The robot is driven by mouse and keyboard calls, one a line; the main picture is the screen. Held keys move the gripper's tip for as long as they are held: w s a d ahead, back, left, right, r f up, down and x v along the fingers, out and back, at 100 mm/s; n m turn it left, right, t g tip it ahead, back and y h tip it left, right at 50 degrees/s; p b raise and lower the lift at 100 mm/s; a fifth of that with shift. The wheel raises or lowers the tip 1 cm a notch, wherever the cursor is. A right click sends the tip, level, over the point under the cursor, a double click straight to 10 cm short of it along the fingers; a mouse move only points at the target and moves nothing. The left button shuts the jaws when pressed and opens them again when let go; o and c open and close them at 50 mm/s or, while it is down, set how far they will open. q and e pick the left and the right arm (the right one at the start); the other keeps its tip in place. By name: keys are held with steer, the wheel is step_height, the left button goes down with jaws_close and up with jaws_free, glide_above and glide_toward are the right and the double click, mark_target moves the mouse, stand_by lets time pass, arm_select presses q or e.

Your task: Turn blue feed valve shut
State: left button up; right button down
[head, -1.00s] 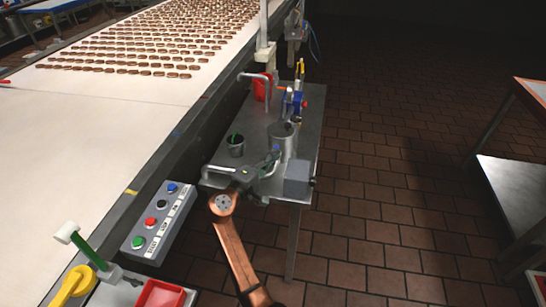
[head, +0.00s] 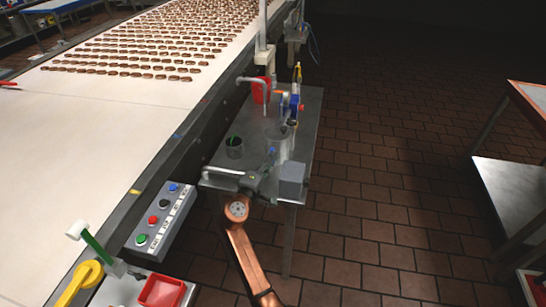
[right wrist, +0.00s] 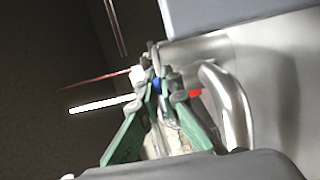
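My right gripper (head: 267,167) is over the near part of a small steel table, just in front of a steel pot (head: 278,148). A small blue part (head: 272,151) shows at its fingertips; I cannot tell whether this is the feed valve's handle. In the right wrist view, the fingers of the gripper (right wrist: 160,84) come close together, with a blue piece (right wrist: 157,86) between or just beyond the tips. Contact cannot be made out. A blue body (head: 294,103) with orange and red parts stands farther back. My left gripper is not in view.
The steel table (head: 225,180) also bears a dark cup (head: 235,148), a grey box (head: 291,180) and a red container (head: 261,92). A bent metal pipe (right wrist: 230,105) is close right of the fingers.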

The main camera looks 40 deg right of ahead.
steer(key=shift+s+d+r+n+t+y+p, duration=0.1)
steer(key=shift+d+n+t+y+p, duration=0.15)
steer(key=shift+t+p, duration=0.2)
steer(key=shift+s+r+n+t+y+p, duration=0.1)
steer(key=shift+n+t+y+p, duration=0.05)
steer(key=shift+n+t+p, duration=0.25)
arm_select(q)
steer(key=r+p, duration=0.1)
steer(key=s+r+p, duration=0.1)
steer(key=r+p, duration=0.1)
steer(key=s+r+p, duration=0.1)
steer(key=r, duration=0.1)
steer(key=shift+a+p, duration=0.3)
steer(key=shift+p, duration=0.05)
arm_select(e)
steer(key=n+t+y, duration=0.1)
steer(key=t+y, duration=0.1)
steer(key=d+n+t+y, duration=0.1)
steer(key=shift+s+f+n, duration=0.25)
steer(key=shift+n, duration=0.1)
steer(key=c, duration=2.4)
jaws_free()
